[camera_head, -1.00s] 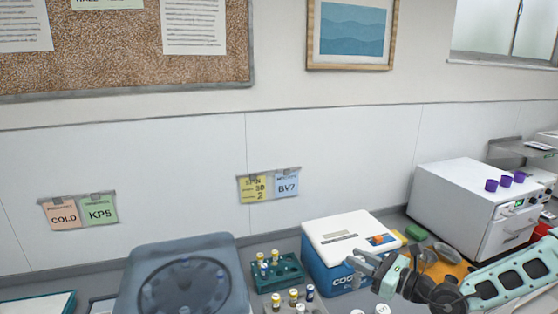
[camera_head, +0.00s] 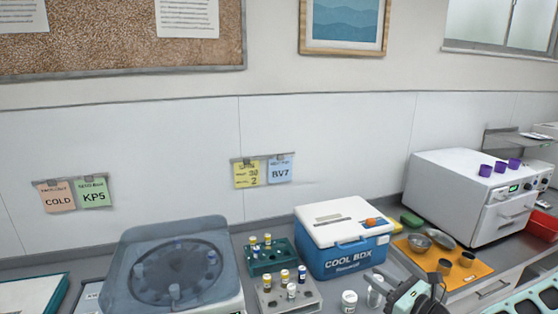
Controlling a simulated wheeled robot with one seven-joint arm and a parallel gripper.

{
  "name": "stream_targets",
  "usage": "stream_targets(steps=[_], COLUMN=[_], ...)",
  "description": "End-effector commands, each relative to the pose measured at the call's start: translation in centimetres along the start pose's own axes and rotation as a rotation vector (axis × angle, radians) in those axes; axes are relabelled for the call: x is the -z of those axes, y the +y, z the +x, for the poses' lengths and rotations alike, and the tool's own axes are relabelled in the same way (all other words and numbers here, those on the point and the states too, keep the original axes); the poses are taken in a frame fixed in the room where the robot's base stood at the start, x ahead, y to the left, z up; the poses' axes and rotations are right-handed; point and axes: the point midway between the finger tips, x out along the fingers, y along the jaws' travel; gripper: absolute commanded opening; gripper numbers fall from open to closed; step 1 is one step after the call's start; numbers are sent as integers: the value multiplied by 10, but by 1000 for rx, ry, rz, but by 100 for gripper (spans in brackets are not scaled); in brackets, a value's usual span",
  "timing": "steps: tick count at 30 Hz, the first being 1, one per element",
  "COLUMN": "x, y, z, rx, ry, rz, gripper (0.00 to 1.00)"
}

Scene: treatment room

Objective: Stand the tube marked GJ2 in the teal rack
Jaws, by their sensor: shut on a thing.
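The teal rack (camera_head: 262,266) stands on the counter between the centrifuge and the cool box. A few upright tubes with yellow or dark caps (camera_head: 267,240) stand in it, and other holes look free. My gripper (camera_head: 378,279) is at the bottom right, in front of the cool box and to the right of the teal rack, apart from it. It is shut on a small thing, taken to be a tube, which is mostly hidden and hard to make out. No GJ2 mark can be read on any tube.
A grey rack (camera_head: 270,299) with several capped tubes stands in front of the teal rack. The blue cool box (camera_head: 346,258) and the lidded centrifuge (camera_head: 128,285) flank the racks. An orange mat (camera_head: 480,272) lies right.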

Motion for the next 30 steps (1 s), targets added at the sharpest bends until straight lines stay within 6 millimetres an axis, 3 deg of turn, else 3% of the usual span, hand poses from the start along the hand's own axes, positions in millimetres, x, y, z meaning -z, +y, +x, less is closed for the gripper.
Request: stream_targets(steps=[1, 3, 15, 21, 30], x=[28, 53, 190, 224, 231], y=[-2, -4, -11, -8, -8], z=[-8, -20, -96, -120, -127], rx=[35, 94, 466, 577, 613], ry=[2, 2, 3, 2, 0], rz=[7, 10, 9, 3, -1], gripper=[0, 0, 0, 0, 0])
